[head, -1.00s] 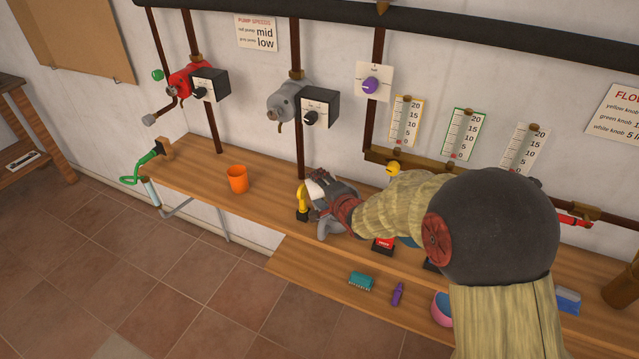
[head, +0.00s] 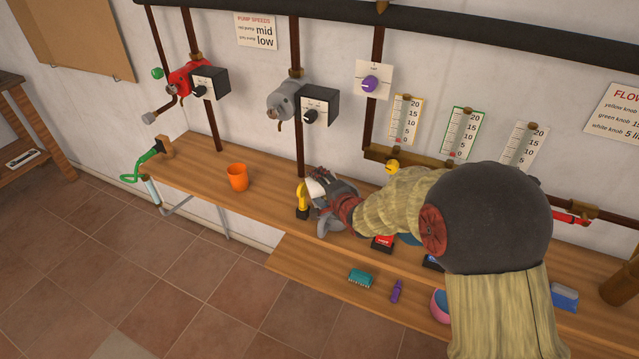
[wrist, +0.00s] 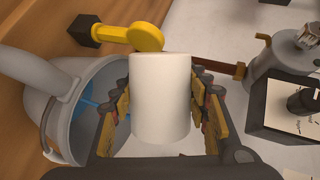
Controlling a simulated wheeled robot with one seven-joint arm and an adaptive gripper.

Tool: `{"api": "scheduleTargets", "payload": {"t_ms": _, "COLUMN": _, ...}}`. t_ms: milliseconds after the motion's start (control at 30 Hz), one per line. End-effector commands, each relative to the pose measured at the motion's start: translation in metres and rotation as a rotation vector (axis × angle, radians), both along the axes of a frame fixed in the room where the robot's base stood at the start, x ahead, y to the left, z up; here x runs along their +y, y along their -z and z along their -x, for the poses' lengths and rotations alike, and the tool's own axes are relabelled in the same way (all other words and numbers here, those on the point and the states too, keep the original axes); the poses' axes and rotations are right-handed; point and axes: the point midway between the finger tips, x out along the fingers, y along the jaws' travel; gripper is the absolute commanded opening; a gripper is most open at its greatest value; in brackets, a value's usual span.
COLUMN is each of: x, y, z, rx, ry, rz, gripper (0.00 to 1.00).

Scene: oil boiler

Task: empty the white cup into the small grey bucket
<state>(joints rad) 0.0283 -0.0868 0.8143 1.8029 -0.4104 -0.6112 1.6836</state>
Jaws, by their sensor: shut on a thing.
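The white cup (wrist: 162,105) is between the two fingers of my gripper (wrist: 162,85), which is shut on it. The bucket (head: 327,226) stands below, partly covered by my arm.
A yellow-handled thing on a black base (head: 303,200) stands close beside the cup. An orange cup (head: 238,178) is farther left on the bench (head: 200,175). The grey pump (head: 287,101) and its black box are on the wall above. Bench space between the orange cup and yellow thing is clear.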

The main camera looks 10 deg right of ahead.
Motion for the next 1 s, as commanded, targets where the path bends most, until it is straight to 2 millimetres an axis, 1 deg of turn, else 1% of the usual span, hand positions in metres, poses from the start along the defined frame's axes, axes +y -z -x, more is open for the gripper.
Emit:
{"api": "scheduleTargets", "payload": {"t_ms": 400, "x": -0.0011, "y": 0.0008, "z": -0.0002, "rx": 0.005, "ry": 0.0, "rz": -0.055, "gripper": 0.0}}
{"api": "scheduleTargets", "payload": {"t_ms": 1000, "x": -0.0013, "y": 0.0015, "z": -0.0001, "rx": 0.006, "ry": 0.001, "rz": -0.063, "gripper": 0.0}}
